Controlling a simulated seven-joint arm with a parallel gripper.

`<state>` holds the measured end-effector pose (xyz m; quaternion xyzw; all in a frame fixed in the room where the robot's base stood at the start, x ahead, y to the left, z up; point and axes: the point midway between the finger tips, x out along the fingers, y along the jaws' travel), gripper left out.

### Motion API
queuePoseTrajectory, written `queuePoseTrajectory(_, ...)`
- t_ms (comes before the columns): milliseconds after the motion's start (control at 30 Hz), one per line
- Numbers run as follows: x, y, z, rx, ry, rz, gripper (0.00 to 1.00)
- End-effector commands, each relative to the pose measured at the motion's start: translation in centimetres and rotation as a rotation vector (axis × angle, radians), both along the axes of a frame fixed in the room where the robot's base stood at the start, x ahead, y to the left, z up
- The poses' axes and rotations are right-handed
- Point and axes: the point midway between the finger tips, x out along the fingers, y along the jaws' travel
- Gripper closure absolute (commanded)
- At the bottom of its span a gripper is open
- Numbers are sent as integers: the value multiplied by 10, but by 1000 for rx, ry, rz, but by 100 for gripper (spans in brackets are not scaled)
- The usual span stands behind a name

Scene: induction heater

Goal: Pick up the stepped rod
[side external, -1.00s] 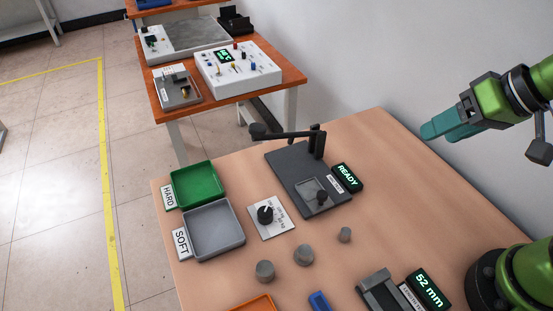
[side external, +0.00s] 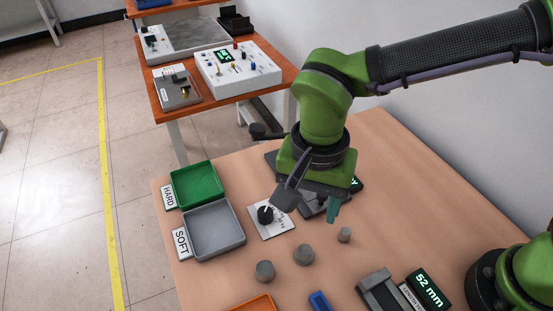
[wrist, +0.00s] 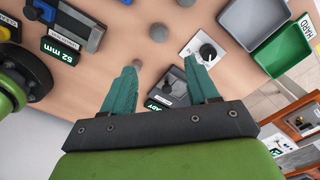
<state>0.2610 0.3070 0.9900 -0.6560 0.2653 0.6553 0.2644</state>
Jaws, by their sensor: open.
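No piece shows a clear step, so I cannot tell which is the stepped rod. Three grey round pieces stand on the table: a small one (side external: 345,235), a larger one (side external: 304,255) and another (side external: 265,271). In the wrist view, the small piece (wrist: 137,63) appears just beyond the left fingertip and the middle piece (wrist: 157,33) farther out. My gripper (wrist: 160,68) is open, with two teal fingers apart and nothing between them. In the side view, my gripper (side external: 333,208) hangs above the table, behind the small piece, in front of the READY device.
A dial plate (side external: 280,226) lies left of my gripper. Green (side external: 196,184) and grey (side external: 215,230) trays stand at the left edge. A length gauge reading 52 mm (side external: 428,290) is at front right. My arm hides most of the dark READY device (side external: 272,157).

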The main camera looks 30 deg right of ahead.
Motion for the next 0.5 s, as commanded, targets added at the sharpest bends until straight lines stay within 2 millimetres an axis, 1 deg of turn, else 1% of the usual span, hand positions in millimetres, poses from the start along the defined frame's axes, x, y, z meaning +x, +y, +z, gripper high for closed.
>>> queuePoseTrajectory(33,-1,-1,-11,-4,5,1,41)
queuePoseTrajectory(100,-1,-1,-27,-5,5,2,41)
queuePoseTrajectory(300,-1,-1,-70,-3,4,2,41)
queuePoseTrajectory(400,-1,-1,-86,-2,4,2,41)
queuePoseTrajectory(500,0,-1,-96,-1,2,2,41)
